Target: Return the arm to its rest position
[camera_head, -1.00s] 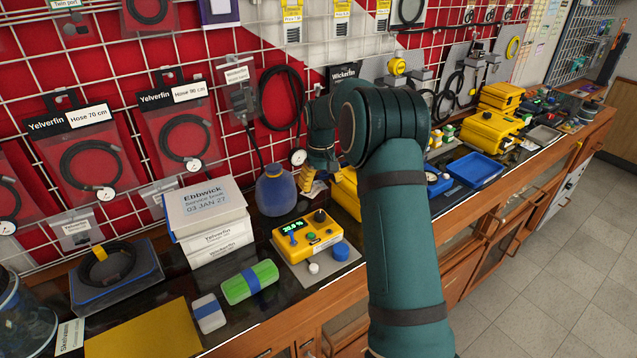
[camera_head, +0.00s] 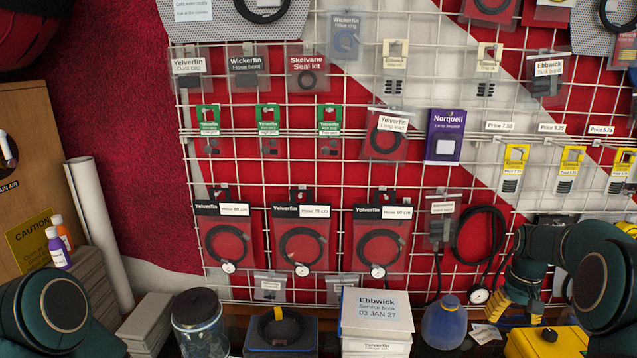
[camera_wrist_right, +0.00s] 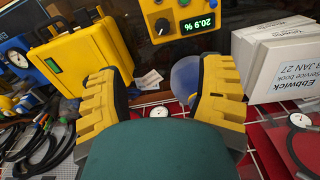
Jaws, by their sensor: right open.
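My right arm (camera_head: 600,285) comes in from the right in the head view, dark green, bent beside the wall grid. My right gripper (camera_head: 505,302) with yellow fingers points down and to the left, over the bench's back edge. In the right wrist view the gripper (camera_wrist_right: 165,92) is open, its yellow fingers wide apart with nothing held. The blue bottle (camera_wrist_right: 186,78) shows between the fingers, farther off; I cannot tell any contact. Part of my left arm (camera_head: 45,315) shows at the lower left of the head view. Its gripper is out of view.
The wall grid (camera_head: 330,172) carries several bagged hoses. On the bench stand the Ebbwick box (camera_head: 377,312), the bottle (camera_head: 444,325), a glass jar (camera_head: 199,322) and a yellow case (camera_head: 545,342). A yellow device with a lit display (camera_wrist_right: 198,22) shows in the right wrist view.

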